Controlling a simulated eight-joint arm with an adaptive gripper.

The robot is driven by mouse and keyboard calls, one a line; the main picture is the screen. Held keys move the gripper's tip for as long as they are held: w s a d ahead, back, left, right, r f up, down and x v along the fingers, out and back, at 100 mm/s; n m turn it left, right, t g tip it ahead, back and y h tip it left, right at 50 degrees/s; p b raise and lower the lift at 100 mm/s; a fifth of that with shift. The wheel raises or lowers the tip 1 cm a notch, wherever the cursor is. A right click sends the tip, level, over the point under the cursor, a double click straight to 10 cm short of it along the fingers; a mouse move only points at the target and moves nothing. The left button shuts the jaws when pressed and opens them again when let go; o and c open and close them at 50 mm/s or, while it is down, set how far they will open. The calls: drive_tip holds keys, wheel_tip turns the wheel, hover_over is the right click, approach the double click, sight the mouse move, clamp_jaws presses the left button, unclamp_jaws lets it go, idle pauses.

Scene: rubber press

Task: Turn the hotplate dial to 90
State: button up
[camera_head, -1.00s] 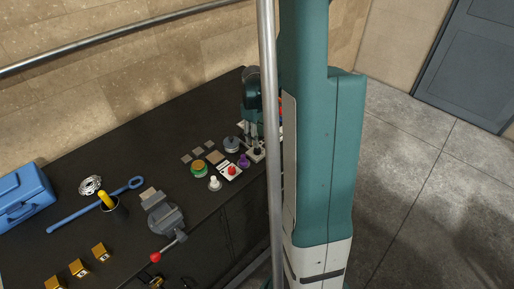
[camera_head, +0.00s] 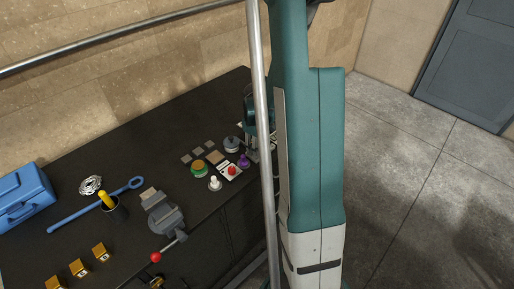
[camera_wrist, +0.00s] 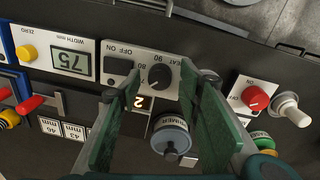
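The hotplate dial (camera_wrist: 160,76) is a round black knob on a light panel (camera_wrist: 118,52) marked HEAT, 90 and 80, printed upside down in the wrist view. An OFF/ON switch (camera_wrist: 119,67) is beside it. My gripper (camera_wrist: 160,72) is open, its two green-padded fingers on either side of the dial. A clear gap shows between the dial and each finger, and nothing is held. The exact dial setting is too small to read. In the head view my gripper and the dial are hidden by my arm and column.
The head view shows a vise (camera_head: 163,214) and blue toolbox (camera_head: 24,194) on the dark bench.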

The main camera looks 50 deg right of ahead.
drive_tip(key=shift+f, duration=0.1)
drive_tip(key=c, duration=0.9)
